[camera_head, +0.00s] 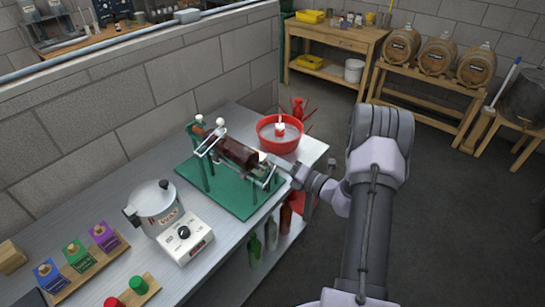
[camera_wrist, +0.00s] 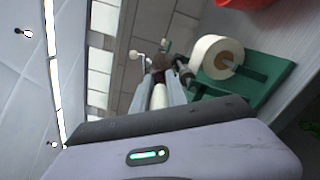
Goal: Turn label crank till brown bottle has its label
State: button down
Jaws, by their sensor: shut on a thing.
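The labeller stands on a green base (camera_head: 228,192) on the bench, with a metal frame. The brown bottle (camera_head: 238,152) lies across it; I cannot make out a label on the side I see. My gripper (camera_head: 284,172) is at the labeller's right end, by the crank. In the wrist view the fingers of my gripper (camera_wrist: 158,88) are shut on the crank's pale handle (camera_wrist: 158,98). A white label roll (camera_wrist: 217,57) sits beside the fingers on the green base. The crank's arm is mostly hidden in the head view.
A red bowl (camera_head: 279,134) stands just behind the labeller. Bottles (camera_head: 271,234) stand below the bench edge. Barrels (camera_head: 438,54) rest on a far rack. The floor at right is clear.

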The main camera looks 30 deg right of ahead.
jog(key=shift+d+f+m, duration=0.2)
jog(key=shift+f+m, duration=0.05)
jog(key=shift+m, duration=0.05)
jog(key=shift+w+d+f, duration=0.1)
jog(key=shift+d+f, duration=0.15)
jog(key=shift+f, duration=0.2)
jog(key=shift+w+d+f, duration=0.1)
jog(key=shift+d+f, duration=0.1)
jog(key=shift+f, duration=0.25)
jog(key=c, duration=1.3)
grip_release()
jog(key=shift+c, duration=0.2)
jog(key=shift+d, duration=0.1)
jog(key=p+v, duration=0.1)
jog(key=v, duration=1.6)
jog(key=shift+s, duration=0.2)
